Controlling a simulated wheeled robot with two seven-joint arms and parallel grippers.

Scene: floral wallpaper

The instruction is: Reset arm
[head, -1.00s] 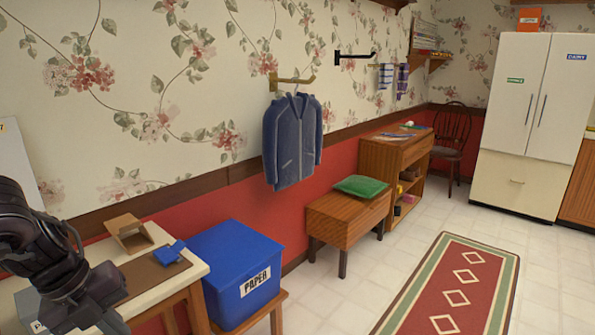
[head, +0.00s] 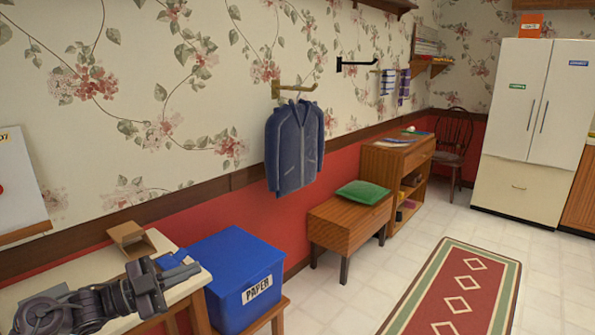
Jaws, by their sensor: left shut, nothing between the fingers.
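My left arm comes in at the lower left, low over the cream table (head: 200,283). Its dark gripper (head: 155,283) points right, above the table's front part, and is shut with nothing held. The fingertips are small and partly hidden by the gripper body. A blue object (head: 178,259) lies on the table just behind the gripper. A brown cardboard holder (head: 131,238) stands farther back. My right gripper is not in view.
A blue bin marked PAPER (head: 232,275) stands right of the table. A blue jacket (head: 294,148) hangs from a wall hook. A wooden bench (head: 345,222) with a green cushion (head: 363,193) stands beyond. The floor around the red rug (head: 445,312) is open.

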